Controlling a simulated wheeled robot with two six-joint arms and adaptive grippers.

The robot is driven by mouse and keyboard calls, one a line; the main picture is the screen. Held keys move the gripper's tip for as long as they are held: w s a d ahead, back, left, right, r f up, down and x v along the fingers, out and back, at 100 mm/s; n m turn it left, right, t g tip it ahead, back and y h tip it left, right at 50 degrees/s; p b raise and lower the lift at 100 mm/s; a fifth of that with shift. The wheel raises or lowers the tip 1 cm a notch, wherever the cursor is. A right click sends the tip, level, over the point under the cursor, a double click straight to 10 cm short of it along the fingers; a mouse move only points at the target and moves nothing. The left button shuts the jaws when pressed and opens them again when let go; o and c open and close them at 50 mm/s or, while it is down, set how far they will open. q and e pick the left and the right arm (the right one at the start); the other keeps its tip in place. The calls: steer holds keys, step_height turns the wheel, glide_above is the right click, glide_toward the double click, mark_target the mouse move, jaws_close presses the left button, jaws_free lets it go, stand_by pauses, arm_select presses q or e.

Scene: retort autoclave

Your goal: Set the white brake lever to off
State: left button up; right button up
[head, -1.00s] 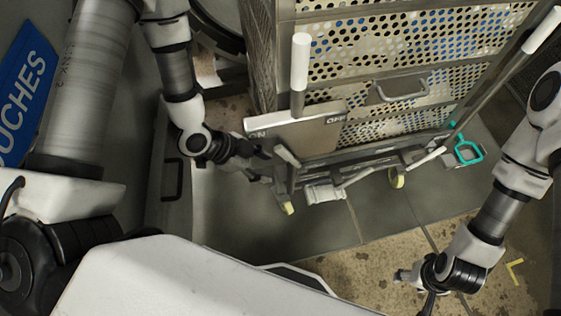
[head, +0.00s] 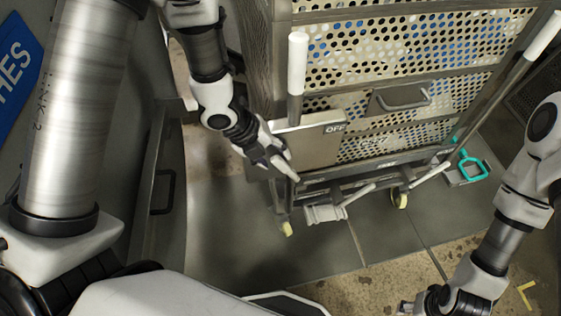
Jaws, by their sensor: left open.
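A grey brake plate (head: 318,140) sits low on the front of the perforated cart, with OFF readable at its right end. Its ON end is hidden behind my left gripper (head: 284,168). An upright white grip (head: 297,62) rises above the plate. A short white-ended bar (head: 357,195) slants out below the plate; I cannot tell which white piece is the brake lever. My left gripper is open and empty, in front of the plate's left part; whether it touches is unclear. My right gripper (head: 412,303) is low at the bottom edge, partly cut off, its jaws unclear.
The perforated cart (head: 420,50) stands on yellow-tyred casters, with a grey handle (head: 400,97) on its front. Another white grip (head: 541,36) is at the right. A teal-handled object (head: 472,165) lies on the floor right of the cart. Open floor lies in front.

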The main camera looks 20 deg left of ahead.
mark_target(284, 161)
arm_select(q)
steer(key=x, duration=0.4)
steer(key=shift+d+f, duration=0.1)
steer(key=shift+w+f, duration=0.1)
steer(key=shift+f, duration=0.05)
jaws_close()
steer(key=p, duration=0.2)
steer(key=r+y+p, duration=0.1)
steer(key=p, duration=0.1)
steer(key=shift+d+r+g, duration=0.2)
steer(key=shift+d+g, duration=0.15)
steer(key=shift+g, duration=0.05)
steer(key=shift+w+f, duration=0.15)
steer(key=shift+d+f, duration=0.1)
steer(key=shift+f, duration=0.05)
jaws_free()
steer(key=shift+w+f, duration=0.1)
